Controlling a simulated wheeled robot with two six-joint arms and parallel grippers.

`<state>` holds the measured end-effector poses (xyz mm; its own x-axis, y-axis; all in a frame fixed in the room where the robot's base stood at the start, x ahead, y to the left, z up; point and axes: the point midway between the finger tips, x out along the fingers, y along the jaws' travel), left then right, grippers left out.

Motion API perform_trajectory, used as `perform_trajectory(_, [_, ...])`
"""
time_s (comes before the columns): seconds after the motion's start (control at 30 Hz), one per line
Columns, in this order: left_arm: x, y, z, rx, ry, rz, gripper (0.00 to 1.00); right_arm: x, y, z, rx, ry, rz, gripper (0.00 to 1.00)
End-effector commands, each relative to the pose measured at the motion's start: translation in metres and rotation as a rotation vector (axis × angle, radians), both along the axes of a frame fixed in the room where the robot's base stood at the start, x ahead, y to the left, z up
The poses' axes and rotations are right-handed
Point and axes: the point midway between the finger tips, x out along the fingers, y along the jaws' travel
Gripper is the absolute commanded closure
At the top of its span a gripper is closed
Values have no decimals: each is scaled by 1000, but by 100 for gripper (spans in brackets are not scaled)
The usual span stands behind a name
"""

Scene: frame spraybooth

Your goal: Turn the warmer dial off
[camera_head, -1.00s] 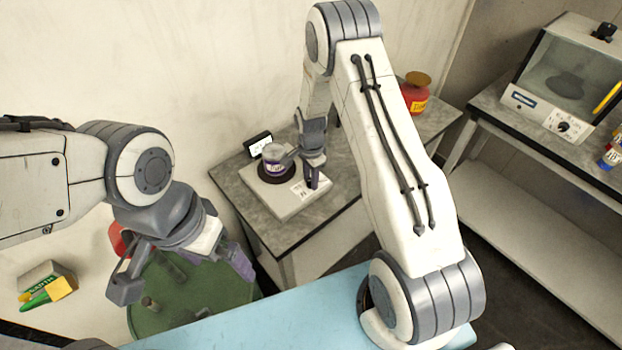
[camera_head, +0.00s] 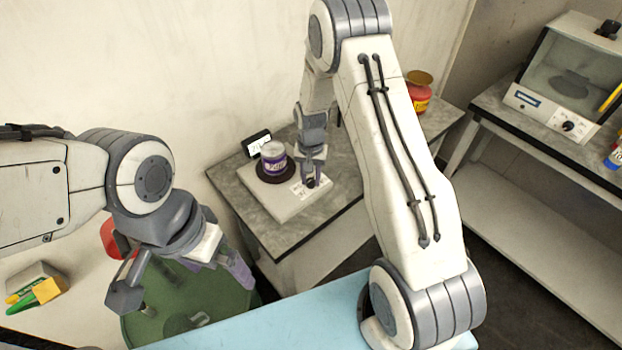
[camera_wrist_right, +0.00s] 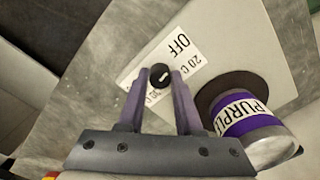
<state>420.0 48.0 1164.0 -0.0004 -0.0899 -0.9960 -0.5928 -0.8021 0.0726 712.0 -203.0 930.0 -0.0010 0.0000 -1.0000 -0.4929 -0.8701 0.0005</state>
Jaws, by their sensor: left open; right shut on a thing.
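The warmer (camera_head: 278,208) is a flat pale plate on the grey bench, with a dark round pad and a jar labelled PURPLE (camera_head: 273,157) on it. The jar also shows at the right in the right wrist view (camera_wrist_right: 252,128). The black warmer dial (camera_wrist_right: 159,75) has a short white mark and sits on a white label reading OFF and 20 C, partly hidden by my fingers. I cannot tell which setting the mark points at. My right gripper (camera_head: 312,180) is shut on the dial, a fingertip on each side. My left gripper (camera_head: 182,286) is open and empty, away from the warmer.
A small display (camera_head: 258,143) stands behind the warmer. A red jar (camera_head: 418,96) is at the bench's far end. A glass-fronted booth (camera_head: 570,80) stands on the right bench. A green round surface (camera_head: 215,295) lies under my left gripper.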

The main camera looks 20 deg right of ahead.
Motion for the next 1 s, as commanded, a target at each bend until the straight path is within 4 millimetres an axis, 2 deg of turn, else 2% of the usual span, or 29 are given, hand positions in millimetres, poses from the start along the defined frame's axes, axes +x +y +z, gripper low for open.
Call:
perform_trajectory(0.27, [0,0,-3,0,0,0,0,1,0,1,-1,-3,81,100])
perform_trajectory(0.73, [0,0,-3,0,0,0,0,1,0,1,-1,-4,95,100])
perform_trajectory(0.77, [0,0,-3,0,0,0,0,1,0,1,-1,-4,95,62])
perform_trajectory(0.8, [0,0,-3,0,0,0,0,1,0,1,-1,-4,95,47])
perform_trajectory(0.83, [0,0,-3,0,0,0,0,1,0,1,-1,-4,95,36])
perform_trajectory(1.0, [0,0,-3,0,0,0,0,1,0,1,0,-2,94,36])
